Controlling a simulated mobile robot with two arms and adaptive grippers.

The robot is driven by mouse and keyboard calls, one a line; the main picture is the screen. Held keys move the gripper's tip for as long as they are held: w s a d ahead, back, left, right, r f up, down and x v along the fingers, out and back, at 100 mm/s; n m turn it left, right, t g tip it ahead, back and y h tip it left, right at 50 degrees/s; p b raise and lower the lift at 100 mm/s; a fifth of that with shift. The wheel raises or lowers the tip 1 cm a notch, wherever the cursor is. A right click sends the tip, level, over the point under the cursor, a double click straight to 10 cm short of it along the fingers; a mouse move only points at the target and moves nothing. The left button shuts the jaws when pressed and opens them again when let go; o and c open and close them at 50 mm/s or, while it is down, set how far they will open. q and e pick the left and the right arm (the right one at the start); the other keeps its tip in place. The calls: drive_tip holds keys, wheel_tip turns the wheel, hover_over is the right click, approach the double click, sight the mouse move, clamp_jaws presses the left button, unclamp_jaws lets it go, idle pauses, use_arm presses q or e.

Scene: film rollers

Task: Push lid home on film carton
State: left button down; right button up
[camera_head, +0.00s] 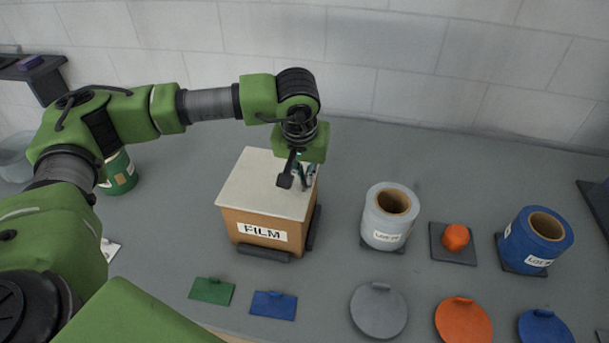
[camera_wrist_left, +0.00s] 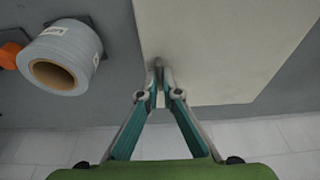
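The film carton (camera_head: 250,238) is a brown box with a "FILM" label on its front, standing in dark corner brackets on the table. Its pale, flat lid (camera_head: 252,182) lies over the top; I cannot tell if it is fully seated. The lid also fills the upper middle of the left wrist view (camera_wrist_left: 220,45). My left gripper (camera_head: 297,186) points down at the lid's right side. Its fingertips (camera_wrist_left: 162,72) are together with nothing between them, at or just above the lid near one edge; contact is unclear. My right gripper is not in view.
A grey roll (camera_head: 384,232), an orange knob on a dark pad (camera_head: 456,238) and a blue roll (camera_head: 525,250) stand right of the carton. Grey (camera_head: 379,311), orange (camera_head: 464,322) and blue discs lie in front. Green (camera_head: 212,291) and blue (camera_head: 273,305) plates lie before the carton.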

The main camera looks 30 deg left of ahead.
use_arm(q)
drive_tip(key=c, duration=2.2)
unclamp_jaws()
drive_tip(key=shift+s+f, duration=0.25)
drive_tip(key=shift+f, duration=0.3)
drive_tip(key=shift+o, duration=0.2)
drive_tip(key=o, duration=0.8)
drive_tip(key=shift+w+r, duration=0.15)
drive_tip(key=shift+r, duration=0.15)
drive_tip(key=shift+r, duration=0.1)
drive_tip(key=shift+w+r+p, duration=0.1)
drive_tip(key=shift+r+p, duration=0.3)
drive_tip(key=shift+r, duration=0.15)
drive_tip(key=shift+r+p, duration=1.3)
drive_tip(key=shift+r, duration=1.55)
